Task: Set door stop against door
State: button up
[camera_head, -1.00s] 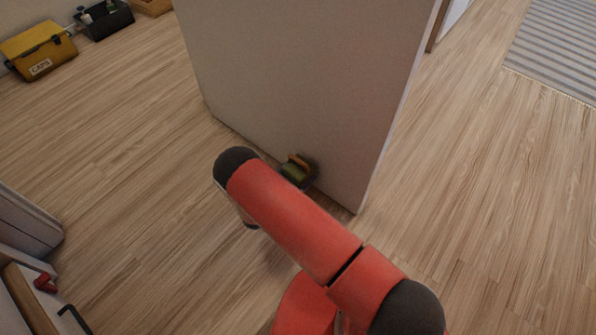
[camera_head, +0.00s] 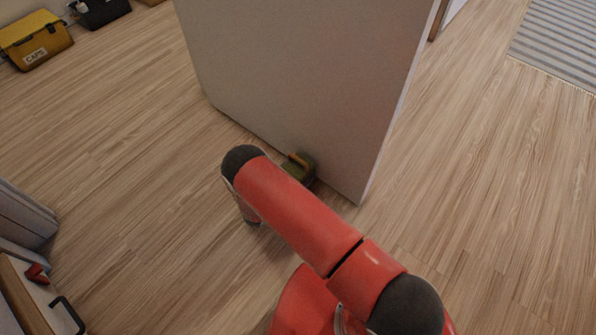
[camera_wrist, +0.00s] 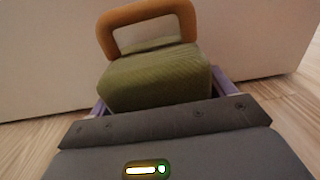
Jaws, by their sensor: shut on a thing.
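The door stop (camera_wrist: 155,78) is a green block with an orange-brown loop handle. It fills the middle of the wrist view, between the purple fingers of my gripper (camera_wrist: 160,88), which is shut on it. In the head view the door stop (camera_head: 298,172) sits low by the door's bottom edge, partly hidden behind my red arm. The door (camera_head: 300,75) is a plain grey-white panel standing open. The door stop is close in front of its face; I cannot tell whether they touch. My fingertips are hidden in the head view.
The wood floor is clear left and right of the door. A yellow box (camera_head: 35,40) marked CAPS and a dark box (camera_head: 100,12) stand at the far left. A cabinet with an open drawer (camera_head: 30,300) is at the lower left. A striped rug (camera_head: 560,45) lies upper right.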

jog(key=shift+f, duration=0.4)
dwell(0.5)
jog(key=o, duration=1.8)
jog(key=shift+o, duration=0.8)
jog(key=shift+f, duration=0.2)
jog(key=shift+v, duration=3.9)
jog(key=shift+r, duration=0.1)
